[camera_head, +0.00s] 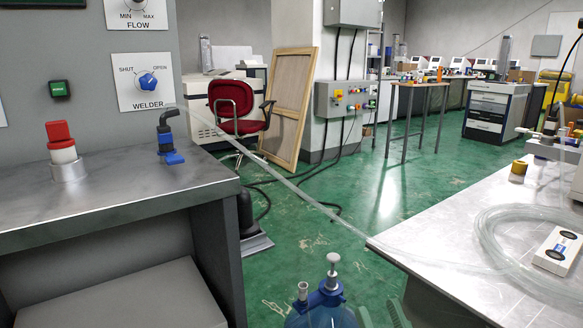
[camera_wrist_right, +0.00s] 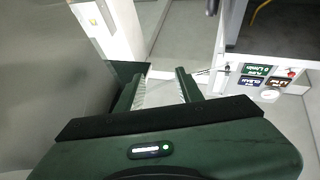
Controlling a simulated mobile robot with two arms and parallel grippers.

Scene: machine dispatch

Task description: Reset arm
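My right gripper (camera_wrist_right: 158,88) shows in the right wrist view with its two dark green fingers apart and nothing between them. In the head view, what looks like the tips of its green fingers (camera_head: 381,314) shows at the bottom edge, right of a blue container. No object is held in it. My left gripper is in neither view.
A grey bench (camera_head: 110,188) with a red-topped button (camera_head: 60,142) and a blue-based valve (camera_head: 168,140) stands left. A metal table (camera_head: 455,225) with a coiled clear hose (camera_head: 490,245) stands right. A blue container (camera_head: 322,308) stands between. Green floor (camera_head: 310,232) lies beyond.

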